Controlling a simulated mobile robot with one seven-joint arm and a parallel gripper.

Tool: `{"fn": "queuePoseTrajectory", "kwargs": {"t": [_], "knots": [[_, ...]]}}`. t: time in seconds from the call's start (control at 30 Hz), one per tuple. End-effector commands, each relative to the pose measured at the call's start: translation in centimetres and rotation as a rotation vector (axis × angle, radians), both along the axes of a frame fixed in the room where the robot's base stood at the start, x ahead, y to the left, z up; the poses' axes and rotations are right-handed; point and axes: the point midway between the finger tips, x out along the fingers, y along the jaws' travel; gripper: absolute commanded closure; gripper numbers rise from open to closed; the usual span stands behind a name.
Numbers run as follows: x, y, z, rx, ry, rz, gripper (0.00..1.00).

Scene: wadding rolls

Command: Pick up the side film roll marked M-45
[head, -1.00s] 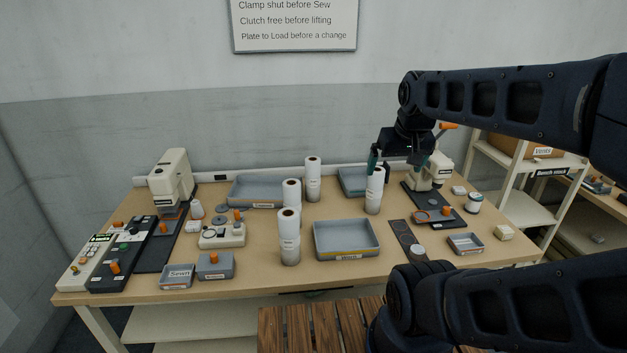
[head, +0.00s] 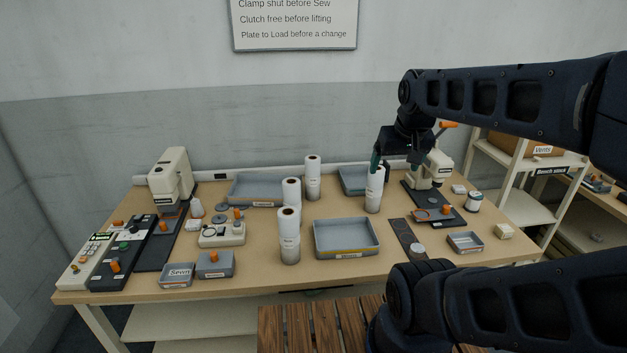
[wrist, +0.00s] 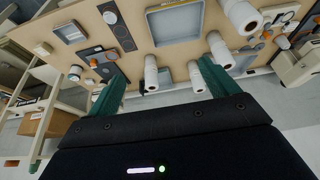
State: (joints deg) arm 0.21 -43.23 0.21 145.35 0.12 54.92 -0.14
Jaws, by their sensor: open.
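Several white film rolls stand upright on the table: a right roll (head: 374,190), a back roll (head: 312,178), a middle roll (head: 291,193) and a front roll (head: 288,235). Their printed marks are too small to read, so I cannot tell which is M-45. My gripper (head: 381,166) is open at the top of the right roll, partly hiding it. In the wrist view, the teal fingers of my gripper (wrist: 160,86) are spread wide. One roll (wrist: 151,72) appears between them, apart from both; another roll (wrist: 219,48) shows beyond the right finger.
A grey tray (head: 347,254) lies front of centre, with more trays behind the rolls. A cream machine (head: 438,167) stands close to the right of my gripper. Another machine (head: 172,178) and control panels fill the left side. A cream shelf (head: 520,205) stands at right.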

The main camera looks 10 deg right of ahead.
Motion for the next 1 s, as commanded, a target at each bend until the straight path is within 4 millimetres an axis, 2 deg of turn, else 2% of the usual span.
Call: {"fn": "queuePoseTrajectory", "kwargs": {"t": [0.17,0.27,0.63,1.0], "knots": [[0.5,0.0,0.1,0.002,0.001,-0.001,0.13],[1.9,0.1,0.5,0.006,0.004,-0.005,0.13],[11.5,1.0,1.6,0.033,0.018,-0.047,0.13],[22.0,3.2,0.2,0.043,0.027,-0.092,0.13]]}}
